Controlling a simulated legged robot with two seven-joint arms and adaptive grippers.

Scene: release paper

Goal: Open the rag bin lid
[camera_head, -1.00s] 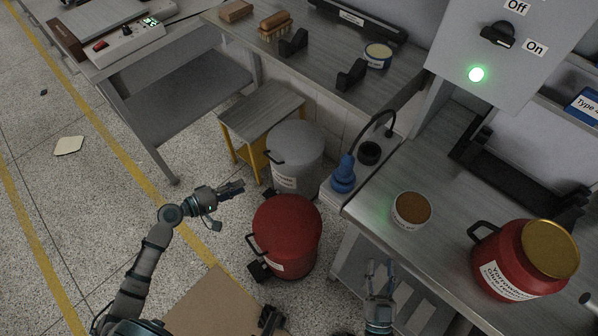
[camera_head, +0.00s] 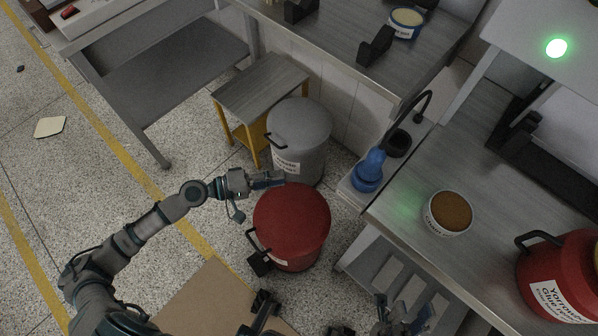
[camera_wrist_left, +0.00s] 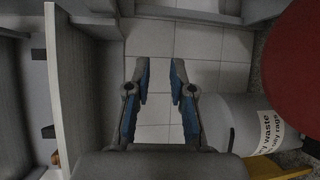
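My left gripper (camera_head: 279,180) is open and empty between the two bins, near the grey bin's front. Its fingers (camera_wrist_left: 161,82) are apart in the wrist view. My right gripper (camera_head: 403,308) looks open and empty at the bottom.
A small yellow-legged table (camera_head: 262,88) stands left of the grey bin.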

